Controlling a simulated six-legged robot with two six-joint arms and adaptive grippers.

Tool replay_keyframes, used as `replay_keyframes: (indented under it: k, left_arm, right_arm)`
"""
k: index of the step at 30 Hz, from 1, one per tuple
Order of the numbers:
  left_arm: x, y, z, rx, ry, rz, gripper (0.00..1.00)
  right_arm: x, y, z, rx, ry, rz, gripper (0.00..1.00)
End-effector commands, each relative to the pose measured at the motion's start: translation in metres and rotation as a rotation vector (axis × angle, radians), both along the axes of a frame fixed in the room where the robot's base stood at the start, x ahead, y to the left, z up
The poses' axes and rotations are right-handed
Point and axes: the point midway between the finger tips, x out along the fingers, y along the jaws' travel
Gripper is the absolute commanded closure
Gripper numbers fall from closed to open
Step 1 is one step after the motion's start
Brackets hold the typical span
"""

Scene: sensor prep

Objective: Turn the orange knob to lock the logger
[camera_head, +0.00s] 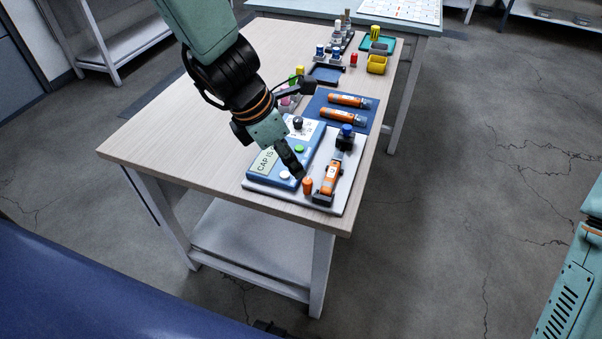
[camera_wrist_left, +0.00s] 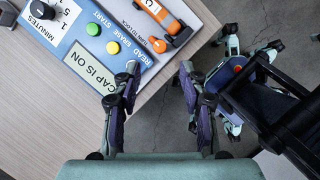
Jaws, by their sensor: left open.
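The orange knob (camera_head: 307,186) stands at the near edge of the white plate, beside the blue panel. In the left wrist view the knob (camera_wrist_left: 158,46) sits by the words "TURN TO LOCK". The orange logger (camera_head: 329,179) lies in a dark holder just right of the knob; part of it also shows in the left wrist view (camera_wrist_left: 155,12). My left gripper (camera_head: 300,173) is close above and beside the knob. In the left wrist view its fingers (camera_wrist_left: 159,72) are spread and empty, with the knob ahead of the gap. My right gripper is out of view.
The blue panel (camera_head: 263,176) shows "CAP IS ON", with several buttons and a black dial (camera_head: 298,122). Two more loggers (camera_head: 347,101) lie on a blue mat. The table's left side (camera_head: 160,145) is clear.

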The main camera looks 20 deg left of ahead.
Motion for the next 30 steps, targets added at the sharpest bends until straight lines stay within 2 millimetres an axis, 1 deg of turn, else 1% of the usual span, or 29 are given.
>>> replay_keyframes:
  k: [1,9,15,19,27,30]
  left_arm:
    - [0.001,-0.002,-0.009,0.002,0.001,-0.003,0.57]
    - [0.012,-0.011,-0.045,0.003,0.001,-0.005,0.57]
    - [0.019,-0.016,-0.062,0.002,0.001,-0.005,0.57]
    - [0.021,-0.017,-0.066,0.002,0.0,-0.006,0.57]
    - [0.021,-0.017,-0.066,0.002,0.0,-0.006,0.57]
    - [0.021,-0.017,-0.066,0.002,0.0,-0.006,0.65]
  right_arm:
    - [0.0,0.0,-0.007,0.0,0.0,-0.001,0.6]
    - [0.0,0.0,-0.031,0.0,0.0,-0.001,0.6]
    - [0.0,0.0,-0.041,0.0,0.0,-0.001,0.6]
    - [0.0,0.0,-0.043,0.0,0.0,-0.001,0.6]
    - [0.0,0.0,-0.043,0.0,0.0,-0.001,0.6]
    - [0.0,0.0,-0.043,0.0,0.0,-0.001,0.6]
